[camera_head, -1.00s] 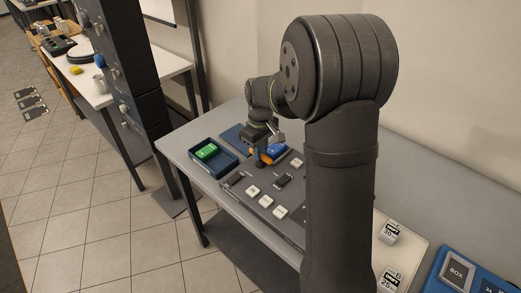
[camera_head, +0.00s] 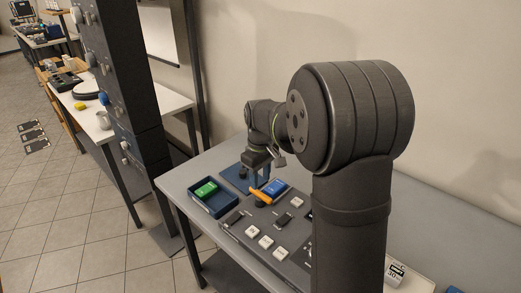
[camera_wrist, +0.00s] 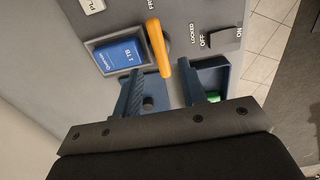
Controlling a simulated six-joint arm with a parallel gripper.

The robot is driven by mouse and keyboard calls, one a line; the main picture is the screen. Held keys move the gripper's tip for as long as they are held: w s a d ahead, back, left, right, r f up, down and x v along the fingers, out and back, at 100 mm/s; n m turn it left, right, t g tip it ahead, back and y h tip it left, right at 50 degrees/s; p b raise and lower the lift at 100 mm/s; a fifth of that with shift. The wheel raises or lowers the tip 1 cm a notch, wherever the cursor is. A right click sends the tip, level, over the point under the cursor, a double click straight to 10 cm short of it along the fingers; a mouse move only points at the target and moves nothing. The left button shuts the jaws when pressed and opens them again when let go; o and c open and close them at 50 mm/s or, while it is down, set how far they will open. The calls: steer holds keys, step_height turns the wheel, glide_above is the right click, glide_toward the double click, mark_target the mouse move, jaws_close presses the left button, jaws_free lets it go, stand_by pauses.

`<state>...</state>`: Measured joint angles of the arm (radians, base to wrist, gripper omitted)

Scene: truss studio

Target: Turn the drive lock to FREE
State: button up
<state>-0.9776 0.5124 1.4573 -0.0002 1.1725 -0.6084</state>
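The drive lock's orange lever (camera_wrist: 158,47) stands in the wrist view beside a blue drive marked 1 TB (camera_wrist: 121,56). One end of it is near a partly cut-off label starting with FR; the LOCKED label (camera_wrist: 194,33) is to its right. Which end is the pivot I cannot tell. In the head view the lever (camera_head: 260,196) lies in front of the blue drive (camera_head: 276,187). My gripper (camera_wrist: 168,92) is open, its blue fingers apart, just short of the lever's lower end in the wrist view. In the head view my gripper (camera_head: 262,178) is above and behind the lever.
A blue tray (camera_head: 215,209) with a green block (camera_head: 206,190) is left of the panel. An OFF/ON rocker switch (camera_wrist: 224,40) is close to the lever. Several white keys (camera_head: 266,242) are on the panel. A dark round knob (camera_wrist: 148,102) shows between my fingers.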

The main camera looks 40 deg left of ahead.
mark_target(260, 193)
step_height(260, 193, up, 12)
stand_by(0.3)
stand_by(0.5)
step_height(260, 193, down, 17)
steer(key=shift+f, duration=0.15)
stand_by(0.5)
